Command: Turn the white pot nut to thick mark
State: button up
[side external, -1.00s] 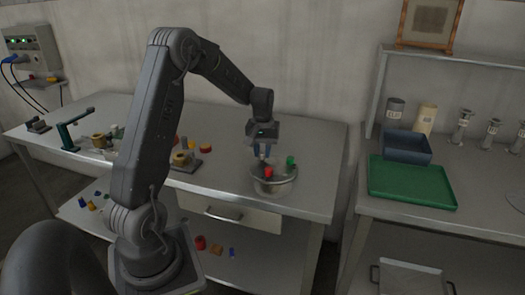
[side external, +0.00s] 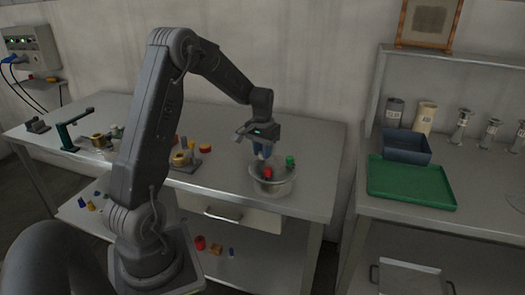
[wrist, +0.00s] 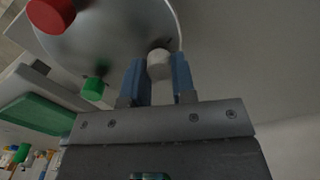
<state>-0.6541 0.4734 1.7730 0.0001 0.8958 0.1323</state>
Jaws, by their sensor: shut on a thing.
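The steel tank (side external: 273,187) stands on the bench with a red nut (side external: 267,173) and a green nut (side external: 290,161) on its top. In the wrist view the white nut (wrist: 159,63) sits between the two blue fingers of my gripper (wrist: 157,75), near the edge of the tank's lid (wrist: 110,40). My gripper (side external: 262,150) is shut on the white nut at the back left of the tank's top. In the wrist view the red nut (wrist: 50,14) and green nut (wrist: 95,87) are to the left. The thick mark cannot be made out.
Other fittings, including a yellowish part (side external: 180,159), stand on the bench left of the tank. A green tray (side external: 412,184) and a blue bin (side external: 404,147) are on the right bench. The bench right of the tank is clear.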

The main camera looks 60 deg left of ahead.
jog(key=o, duration=0.9)
jog(key=shift+r, duration=0.1)
notch_tip(320, 180, up, 14)
jog(key=shift+f, duration=0.15)
dwell(0.3)
jog(key=s+d+r+m+t, duration=0.1)
jog(key=s+d+r, duration=0.15)
jog(key=d, duration=0.65)
jog(key=s+d+m+t, duration=0.1)
jog(key=s+d, duration=0.4)
jog(key=d, duration=0.1)
jog(key=s+d+f+m+t, duration=0.1)
jog(key=s+d+m+t, duration=0.1)
jog(key=s+d, duration=0.3)
jog(key=s+d+m+t, duration=0.1)
jog(key=s+d+m, duration=0.1)
jog(key=s+d, duration=0.3)
jog(key=shift+d+f+t, duration=0.2)
jog(key=shift+d+t, duration=0.1)
jog(key=shift+d, duration=1.05)
